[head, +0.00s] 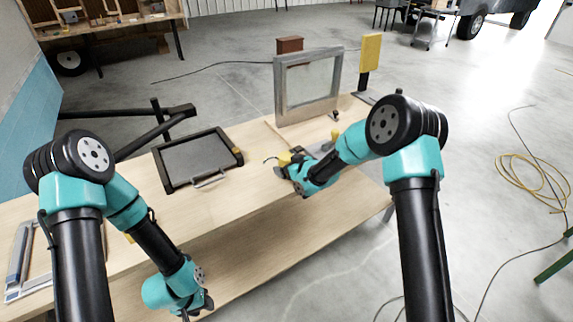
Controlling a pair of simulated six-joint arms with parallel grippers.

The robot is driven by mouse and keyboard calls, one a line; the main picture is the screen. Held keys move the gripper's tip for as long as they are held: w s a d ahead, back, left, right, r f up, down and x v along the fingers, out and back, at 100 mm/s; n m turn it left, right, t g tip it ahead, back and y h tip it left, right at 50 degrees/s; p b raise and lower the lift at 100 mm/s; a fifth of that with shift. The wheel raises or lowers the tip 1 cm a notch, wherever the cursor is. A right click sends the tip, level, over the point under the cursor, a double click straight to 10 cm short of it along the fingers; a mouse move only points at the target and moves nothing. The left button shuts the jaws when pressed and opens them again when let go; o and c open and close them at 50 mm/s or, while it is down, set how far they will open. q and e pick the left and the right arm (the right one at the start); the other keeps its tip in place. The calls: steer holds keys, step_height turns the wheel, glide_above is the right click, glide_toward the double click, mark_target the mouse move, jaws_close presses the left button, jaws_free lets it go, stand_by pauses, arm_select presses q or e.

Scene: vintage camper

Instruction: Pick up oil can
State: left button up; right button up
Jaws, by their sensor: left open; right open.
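A small yellow object with a thin, dark curved spout, which looks like the oil can (284,157), is on the wooden bench at the middle of the head view. My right gripper (284,172) is right at it, on its near side, and is open. The gripper partly hides the can, and I cannot tell whether they touch. My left gripper (192,312) is open, low at the bottom of the view, away from the can and in front of the bench top.
A black-framed panel with a handle (196,158) lies on the bench (130,205) left of the can. A grey window frame (308,85) stands behind it. A yellow block on a post (370,53) is at the back right. Metal frames (18,262) lie at the far left.

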mark_target(288, 157)
steer(key=c, duration=1)
steer(key=shift+r, duration=0.15)
steer(key=shift+c, duration=0.2)
steer(key=shift+r, duration=0.6)
step_height(288, 157, up, 2)
steer(key=shift+r, duration=0.1)
steer(key=s+a+r, duration=0.1)
steer(key=s, duration=1.5)
steer(key=shift+a+r, duration=0.2)
steer(key=shift+a, duration=0.15)
